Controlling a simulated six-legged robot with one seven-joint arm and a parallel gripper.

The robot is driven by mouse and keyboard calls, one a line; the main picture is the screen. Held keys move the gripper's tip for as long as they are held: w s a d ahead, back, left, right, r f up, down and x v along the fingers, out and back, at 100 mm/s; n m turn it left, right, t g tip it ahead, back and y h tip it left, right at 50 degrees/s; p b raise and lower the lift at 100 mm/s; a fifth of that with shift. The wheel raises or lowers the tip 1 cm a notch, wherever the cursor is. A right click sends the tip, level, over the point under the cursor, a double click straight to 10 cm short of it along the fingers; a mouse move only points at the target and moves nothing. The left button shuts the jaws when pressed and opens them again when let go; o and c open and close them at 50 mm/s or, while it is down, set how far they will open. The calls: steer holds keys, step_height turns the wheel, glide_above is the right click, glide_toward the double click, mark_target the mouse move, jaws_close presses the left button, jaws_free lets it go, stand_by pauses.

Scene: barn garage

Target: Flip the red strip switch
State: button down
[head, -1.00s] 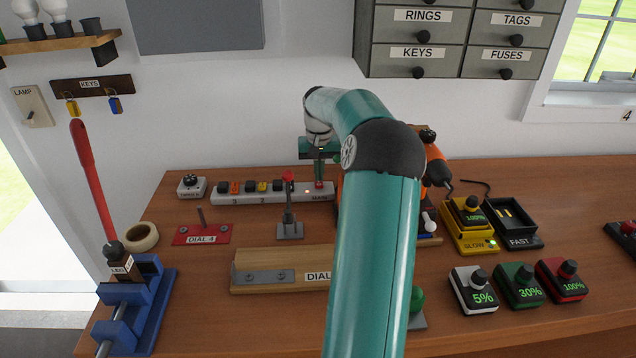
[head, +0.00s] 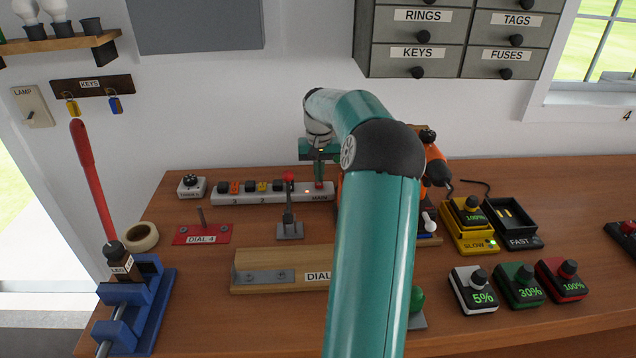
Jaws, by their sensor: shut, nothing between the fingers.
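A white power strip (head: 258,198) lies on the bench near the wall. It carries several plugs and switches with the labels 3, 2 and MAIN. The red strip switch (head: 319,185) is at its right end above the MAIN label, beside a small lit red lamp (head: 307,191). My gripper (head: 319,176) points down with its fingers together right at the red switch. I cannot tell whether the tips touch it or hover just over it. They hide part of the switch, so its tilt is unclear.
A grey lever with a red knob (head: 289,178) stands in front of the strip, close left of my gripper. An orange tool (head: 437,168) sits to the right, partly behind my arm. Yellow and black chargers (head: 468,236) stand further right.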

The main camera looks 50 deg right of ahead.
mark_target(319, 185)
steer(key=shift+f, duration=0.85)
stand_by(0.4)
steer(key=shift+r, duration=3.55)
steer(key=shift+s+d, duration=0.1)
